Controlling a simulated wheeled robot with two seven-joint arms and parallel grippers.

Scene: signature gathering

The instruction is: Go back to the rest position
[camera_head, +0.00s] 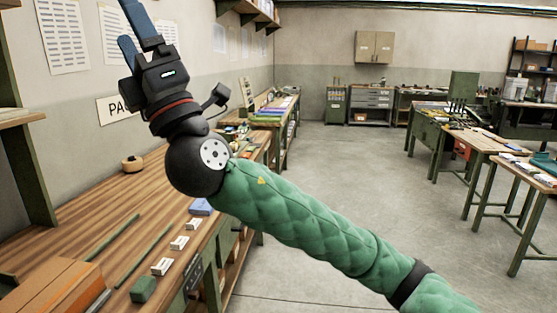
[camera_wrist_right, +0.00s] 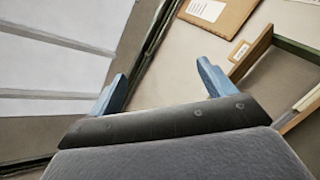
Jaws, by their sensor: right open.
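My right arm, in a green padded sleeve, reaches in from the lower right of the head view. Its gripper (camera_head: 135,38) is raised high at the upper left, in front of the wall, with blue fingers pointing up. In the right wrist view the two blue fingers (camera_wrist_right: 162,84) are spread wide, with nothing between them. The gripper is open and empty. My left gripper is not in view.
A wooden workbench (camera_head: 95,195) runs along the left below the arm. On its near part are an orange-brown box (camera_head: 52,285), a green block (camera_head: 143,289), small white blocks (camera_head: 162,266) and thin green rods. The grey floor (camera_head: 335,170) is clear; more tables (camera_head: 485,143) stand right.

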